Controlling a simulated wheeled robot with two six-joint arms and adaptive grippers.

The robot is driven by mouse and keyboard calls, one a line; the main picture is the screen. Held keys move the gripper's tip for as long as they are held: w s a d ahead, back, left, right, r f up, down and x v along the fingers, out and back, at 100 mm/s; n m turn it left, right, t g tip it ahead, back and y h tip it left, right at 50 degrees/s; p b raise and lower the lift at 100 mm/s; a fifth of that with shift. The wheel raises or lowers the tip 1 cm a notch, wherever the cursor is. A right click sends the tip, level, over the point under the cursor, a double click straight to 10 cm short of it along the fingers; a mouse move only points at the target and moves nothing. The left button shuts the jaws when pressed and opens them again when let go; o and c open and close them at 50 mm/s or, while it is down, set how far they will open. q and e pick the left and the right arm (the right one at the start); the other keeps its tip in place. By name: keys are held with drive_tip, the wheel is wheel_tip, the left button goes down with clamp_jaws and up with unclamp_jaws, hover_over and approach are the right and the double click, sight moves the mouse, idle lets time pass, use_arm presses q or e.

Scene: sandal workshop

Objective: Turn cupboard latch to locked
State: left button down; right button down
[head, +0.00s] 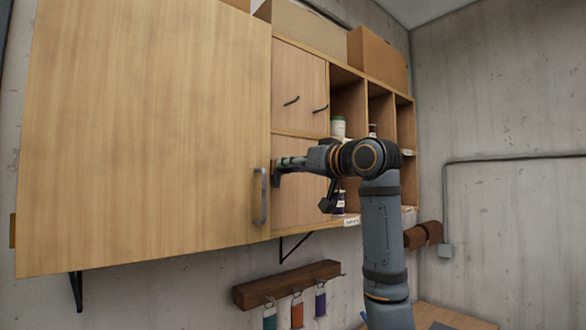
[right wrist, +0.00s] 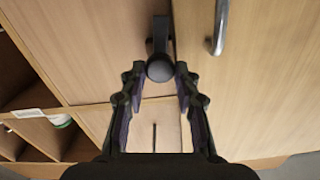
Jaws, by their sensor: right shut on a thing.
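The cupboard latch (right wrist: 160,32) is a dark bar with a round knob (right wrist: 160,69), seen in the right wrist view. The bar points to the top of that picture, running along the seam beside the cupboard door (head: 150,130); whether it overlaps the door edge is hard to tell. My right gripper (head: 284,163) reaches in from the right at the door's edge. In the right wrist view its two fingers (right wrist: 160,78) are shut on the knob, one on each side. In the head view the gripper and arm hide much of the latch. My left gripper is out of view.
A grey door handle (head: 259,195) stands out just left of the gripper. Open shelves (head: 347,100) with small jars are to the right. A wooden hook rail (head: 287,284) with coloured tags hangs below. Cardboard boxes (head: 377,58) sit on top.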

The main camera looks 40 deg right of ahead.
drive_tip(key=shift+d+f+m+b, duration=0.1)
drive_tip(key=shift+m+b, duration=1.7)
drive_tip(key=shift+m, duration=2.15)
drive_tip(key=shift+f+m+b, duration=0.1)
drive_tip(key=shift+m+b, duration=1.7)
drive_tip(key=shift+m, duration=2.45)
drive_tip(key=c, duration=1)
unclamp_jaws()
